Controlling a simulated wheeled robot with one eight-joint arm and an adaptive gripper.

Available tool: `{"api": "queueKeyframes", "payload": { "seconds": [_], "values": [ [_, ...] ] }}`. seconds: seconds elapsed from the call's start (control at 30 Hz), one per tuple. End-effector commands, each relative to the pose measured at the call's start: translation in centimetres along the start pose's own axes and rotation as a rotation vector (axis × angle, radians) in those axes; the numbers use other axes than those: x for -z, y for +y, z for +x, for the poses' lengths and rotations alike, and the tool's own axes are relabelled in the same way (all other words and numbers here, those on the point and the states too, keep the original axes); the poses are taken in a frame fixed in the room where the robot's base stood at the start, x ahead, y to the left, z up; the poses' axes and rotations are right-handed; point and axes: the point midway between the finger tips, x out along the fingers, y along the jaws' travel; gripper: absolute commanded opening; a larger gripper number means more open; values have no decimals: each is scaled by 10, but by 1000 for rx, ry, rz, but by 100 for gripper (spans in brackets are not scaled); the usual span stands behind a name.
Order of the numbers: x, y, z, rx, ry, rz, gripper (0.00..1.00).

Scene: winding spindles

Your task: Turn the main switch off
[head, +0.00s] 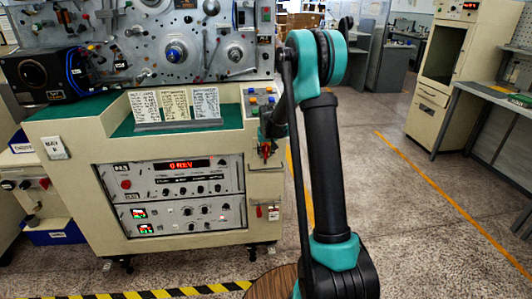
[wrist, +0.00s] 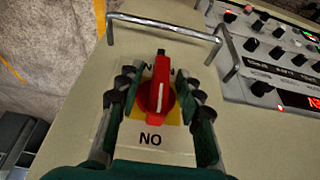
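The main switch is a red rotary handle (wrist: 157,100) with a white line, on a yellow plate (wrist: 174,112) on the cream cabinet. In the wrist view the handle stands nearly upright in the picture. The label below it reads "NO" as seen here; lettering above it is mostly hidden by the handle. My gripper (wrist: 156,82) is open, one finger on each side of the handle, with gaps visible between the fingers and it. In the head view my gripper (head: 266,132) is at the cabinet's right front, and a bit of red shows just below it.
A metal bar handle (wrist: 165,27) sits beyond the switch. Instrument panels with knobs (head: 175,180) and a red display are on the cabinet (head: 75,130) front. A small red part (head: 258,211) hangs lower on the cabinet's right. Floor to the right is clear.

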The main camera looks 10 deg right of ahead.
Motion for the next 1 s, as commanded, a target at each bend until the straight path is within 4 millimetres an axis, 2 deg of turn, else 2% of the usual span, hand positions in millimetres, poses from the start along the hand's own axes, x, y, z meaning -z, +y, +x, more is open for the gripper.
{"api": "queueKeyframes", "payload": {
  "seconds": [0.13,0.4,0.77,1.0],
  "values": [
    [0,0,0,0,0,0,34],
    [0,0,0,0,0,0,0],
    [0,-1,0,-19,1,-10,0],
    [1,-3,0,-121,2,-55,0]
  ]
}}
